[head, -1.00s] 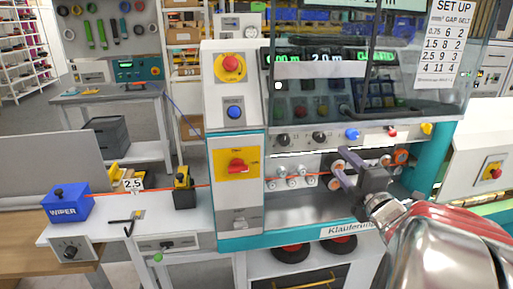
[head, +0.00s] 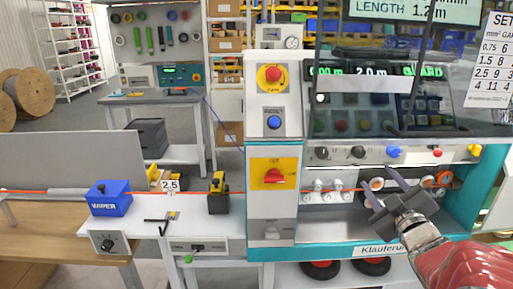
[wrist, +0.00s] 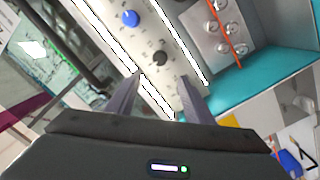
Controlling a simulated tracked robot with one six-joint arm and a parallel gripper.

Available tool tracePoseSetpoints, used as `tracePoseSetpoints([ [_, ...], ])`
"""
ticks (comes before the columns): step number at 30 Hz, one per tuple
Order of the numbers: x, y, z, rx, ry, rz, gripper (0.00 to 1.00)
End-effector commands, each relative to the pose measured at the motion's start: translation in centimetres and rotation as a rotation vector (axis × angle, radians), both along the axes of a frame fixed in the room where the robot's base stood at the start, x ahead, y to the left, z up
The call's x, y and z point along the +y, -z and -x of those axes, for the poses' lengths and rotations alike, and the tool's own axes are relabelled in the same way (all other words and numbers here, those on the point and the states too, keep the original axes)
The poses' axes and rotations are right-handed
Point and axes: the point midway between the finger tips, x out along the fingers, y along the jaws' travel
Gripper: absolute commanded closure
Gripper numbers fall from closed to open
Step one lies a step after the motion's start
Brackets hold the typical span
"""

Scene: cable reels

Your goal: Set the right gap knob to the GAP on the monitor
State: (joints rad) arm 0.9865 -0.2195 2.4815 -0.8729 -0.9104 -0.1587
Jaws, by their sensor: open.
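A row of knobs sits on the white panel below the machine window. The right black knob (head: 358,152) is beside a left black knob (head: 321,152), with a blue knob (head: 394,152) on its other side. The right black knob also shows in the wrist view (wrist: 160,58), ahead of my fingers; its exact pointer setting is too small to read. My gripper (head: 378,183) is open and empty, just below the knob row in the head view. The monitor (head: 415,10) is cut off; "LENGTH 1.2 m" reads, but no GAP value shows.
A set-up chart (head: 490,60) with gap and belt columns hangs at the right, partly cut off. An orange cable (head: 240,191) runs across to the rollers below the knobs. A red emergency stop (head: 273,74) and a red rotary switch (head: 273,176) stand left of the panel.

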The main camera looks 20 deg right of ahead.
Motion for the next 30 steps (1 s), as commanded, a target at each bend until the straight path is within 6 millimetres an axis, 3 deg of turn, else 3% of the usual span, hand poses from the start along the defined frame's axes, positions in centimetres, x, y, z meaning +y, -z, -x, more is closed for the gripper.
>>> tracePoseSetpoints([
  [11,-0.3,0.0,-1.0,0.001,-0.002,0.002,0.53],
  [30,-2.9,0.1,-8.6,0.001,-0.002,0.002,0.53],
])
